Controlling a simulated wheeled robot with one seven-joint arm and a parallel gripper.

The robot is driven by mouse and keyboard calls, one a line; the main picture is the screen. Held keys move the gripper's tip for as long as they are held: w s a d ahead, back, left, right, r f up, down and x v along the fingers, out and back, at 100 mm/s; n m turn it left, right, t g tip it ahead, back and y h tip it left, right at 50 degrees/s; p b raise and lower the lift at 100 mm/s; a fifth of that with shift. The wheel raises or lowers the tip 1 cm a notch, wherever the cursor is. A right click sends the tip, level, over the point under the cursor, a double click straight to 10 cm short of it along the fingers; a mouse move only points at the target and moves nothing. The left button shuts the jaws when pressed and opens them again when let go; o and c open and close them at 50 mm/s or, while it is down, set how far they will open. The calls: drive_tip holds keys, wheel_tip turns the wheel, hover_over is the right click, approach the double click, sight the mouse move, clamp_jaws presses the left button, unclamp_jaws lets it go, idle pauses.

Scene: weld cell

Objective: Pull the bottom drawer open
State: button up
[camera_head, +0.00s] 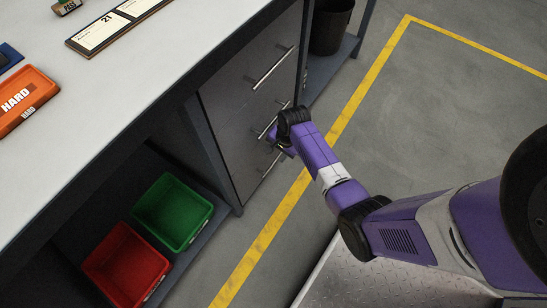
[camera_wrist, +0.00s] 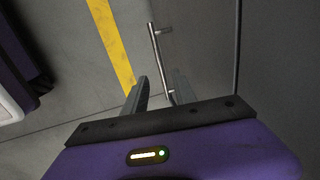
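The grey drawer unit (camera_head: 235,110) under the bench has three bar handles, and its drawers look closed. The bottom drawer's handle (camera_head: 271,165) is low on the front, just below my gripper (camera_head: 280,150). My gripper is close to the drawer front, and its fingers are partly hidden by the wrist in the head view. In the wrist view my gripper (camera_wrist: 160,90) is open, with a finger on each side of the lower end of a metal bar handle (camera_wrist: 158,55). I cannot tell whether the fingers touch the handle.
A green bin (camera_head: 172,212) and a red bin (camera_head: 127,266) sit on the low shelf at left. The floor beyond the yellow line (camera_head: 366,85) is clear.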

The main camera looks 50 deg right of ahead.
sight(274, 162)
drive_tip(key=f+b, duration=0.2)
drive_tip(key=f, duration=0.1)
drive_tip(key=w+f+b, duration=0.1)
drive_tip(key=f, duration=0.3)
drive_tip(key=shift+w+b, duration=0.2)
drive_tip(key=shift+b, duration=0.15)
clamp_jaws()
drive_tip(key=shift+a, duration=0.1)
idle(1.0)
